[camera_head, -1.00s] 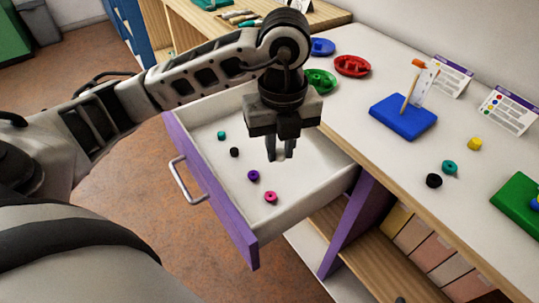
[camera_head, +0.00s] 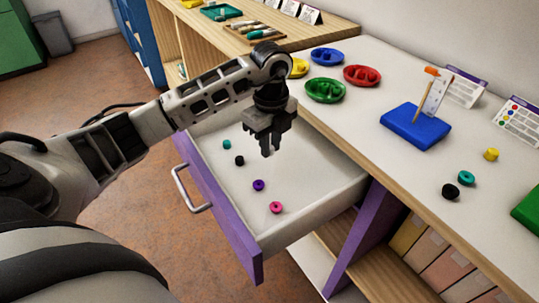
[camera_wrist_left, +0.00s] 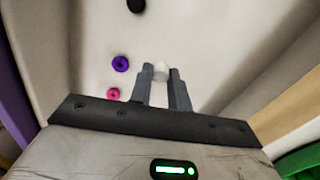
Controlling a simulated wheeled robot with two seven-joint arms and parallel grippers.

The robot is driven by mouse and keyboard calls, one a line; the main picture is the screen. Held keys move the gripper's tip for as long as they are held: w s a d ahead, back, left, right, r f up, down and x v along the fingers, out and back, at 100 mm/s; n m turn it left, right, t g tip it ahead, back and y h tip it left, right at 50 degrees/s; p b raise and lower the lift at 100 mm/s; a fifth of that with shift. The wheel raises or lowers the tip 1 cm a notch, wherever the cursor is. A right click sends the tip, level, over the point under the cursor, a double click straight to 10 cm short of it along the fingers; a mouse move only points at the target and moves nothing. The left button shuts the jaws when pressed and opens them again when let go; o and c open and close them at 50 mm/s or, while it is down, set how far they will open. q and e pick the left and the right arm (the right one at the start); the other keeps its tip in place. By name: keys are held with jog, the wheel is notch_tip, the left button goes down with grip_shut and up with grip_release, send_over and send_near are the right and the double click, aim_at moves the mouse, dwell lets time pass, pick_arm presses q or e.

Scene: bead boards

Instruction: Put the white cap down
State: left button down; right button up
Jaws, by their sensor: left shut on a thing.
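My left gripper (camera_head: 267,153) points down over the open drawer (camera_head: 236,232), which has a purple front and a pale inside. It is shut on the white cap (camera_wrist_left: 161,71), which shows between the fingertips in the left wrist view. In the head view the cap is hard to make out against the pale drawer floor. My right gripper is not in view.
On the white counter stand a green dish (camera_head: 325,91), a red dish (camera_head: 362,75), a blue dish (camera_head: 327,56) and a blue board (camera_head: 415,125) with a stick. Loose black (camera_head: 450,191), teal (camera_head: 466,178) and yellow (camera_head: 491,154) beads lie right. The drawer's right side is clear.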

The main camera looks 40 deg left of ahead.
aim_at(269, 164)
pick_arm(q)
jog(key=shift+w+a+f, duration=0.25)
jog(key=shift+f, duration=0.2)
jog(key=shift+w+a+f, duration=0.2)
jog(key=shift+w+f, duration=0.05)
jog(key=shift+f, duration=1.65)
jog(key=shift+f, duration=0.2)
jog(key=c, duration=1.3)
grip_release()
jog(key=shift+r, duration=0.15)
